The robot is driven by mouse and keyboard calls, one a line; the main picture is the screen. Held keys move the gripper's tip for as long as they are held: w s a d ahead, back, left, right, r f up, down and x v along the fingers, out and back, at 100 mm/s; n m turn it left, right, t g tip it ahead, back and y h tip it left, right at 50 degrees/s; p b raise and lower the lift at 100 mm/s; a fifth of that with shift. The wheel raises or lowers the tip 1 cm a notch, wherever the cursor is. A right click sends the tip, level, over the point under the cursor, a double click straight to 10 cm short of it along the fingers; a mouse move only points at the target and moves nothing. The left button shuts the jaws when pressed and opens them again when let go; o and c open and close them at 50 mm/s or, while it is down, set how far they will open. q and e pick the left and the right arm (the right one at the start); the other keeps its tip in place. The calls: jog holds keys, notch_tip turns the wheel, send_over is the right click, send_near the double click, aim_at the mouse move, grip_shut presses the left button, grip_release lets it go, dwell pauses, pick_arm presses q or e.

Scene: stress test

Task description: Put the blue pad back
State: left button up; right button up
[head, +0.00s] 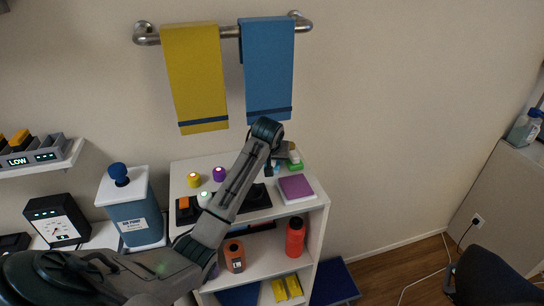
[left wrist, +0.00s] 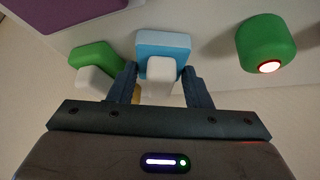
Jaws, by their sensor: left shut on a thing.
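The blue pad (left wrist: 163,43), a light-blue block with a white grip (left wrist: 160,72), is between the fingers of my left gripper (left wrist: 161,84) in the left wrist view. The gripper is shut on its white grip. In the head view my left gripper (head: 274,162) is over the back right of the shelf top, with a small bit of the blue pad (head: 268,171) showing under it. A green pad (left wrist: 93,55) with a white grip is just left of the blue pad. I cannot tell whether the blue pad touches the shelf top. My right gripper is not in view.
A purple book (head: 296,188) lies in front of the gripper on the white shelf unit (head: 252,212). A lit green knob (left wrist: 266,45) stands to the right in the wrist view. Yellow (head: 194,180) and purple (head: 219,174) knobs stand further left. Towels (head: 268,70) hang above.

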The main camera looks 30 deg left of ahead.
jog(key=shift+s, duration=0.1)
pick_arm(q)
jog(key=shift+f, duration=0.15)
jog(key=o, duration=0.8)
jog(key=shift+d, duration=0.1)
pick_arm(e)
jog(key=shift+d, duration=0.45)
pick_arm(q)
jog(key=b+v, duration=0.2)
jog(key=v, duration=1)
jog(key=shift+r, duration=0.25)
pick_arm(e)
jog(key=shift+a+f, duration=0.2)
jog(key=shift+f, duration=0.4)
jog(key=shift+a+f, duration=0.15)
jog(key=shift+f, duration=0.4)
pick_arm(q)
jog(key=shift+f, duration=0.1)
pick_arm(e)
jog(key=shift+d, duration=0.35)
